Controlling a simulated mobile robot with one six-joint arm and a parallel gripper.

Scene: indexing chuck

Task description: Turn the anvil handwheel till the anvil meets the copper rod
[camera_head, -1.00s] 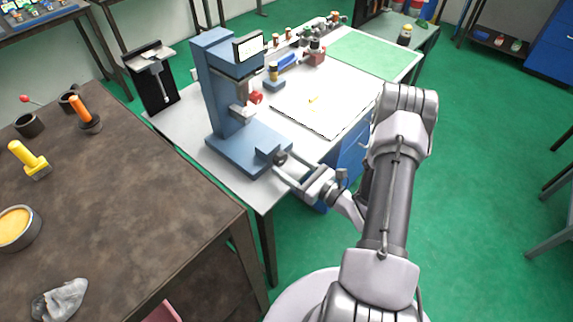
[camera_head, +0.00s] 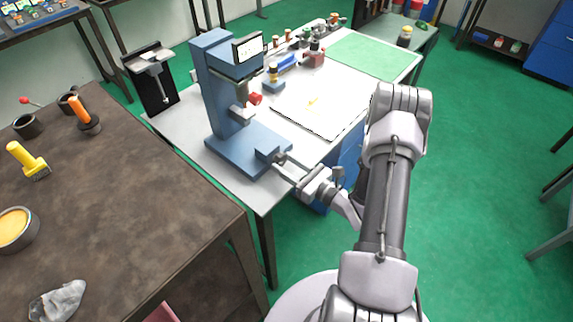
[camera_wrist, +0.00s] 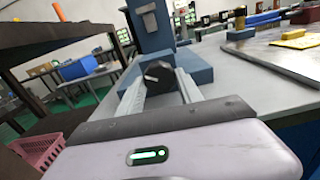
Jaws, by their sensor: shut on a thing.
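A blue measuring stand (camera_head: 222,85) with a small display (camera_head: 248,46) stands on the grey table. A red knob (camera_head: 256,98) sits beside its grey spindle (camera_head: 242,98). The anvil handwheel (camera_wrist: 158,72) is a dark round knob at the front of the stand's base, between my fingers in the wrist view. My gripper (camera_head: 284,161) is shut on it, reaching from the right; the gripper also shows in the wrist view (camera_wrist: 162,85). I cannot make out the copper rod, the anvil or any gap between them.
A pale mat (camera_head: 318,110) with a small yellow piece lies right of the stand. A black holder (camera_head: 152,80) stands at the left. A brown table (camera_head: 120,190) with a yellow-handled brush (camera_head: 27,158) is nearer.

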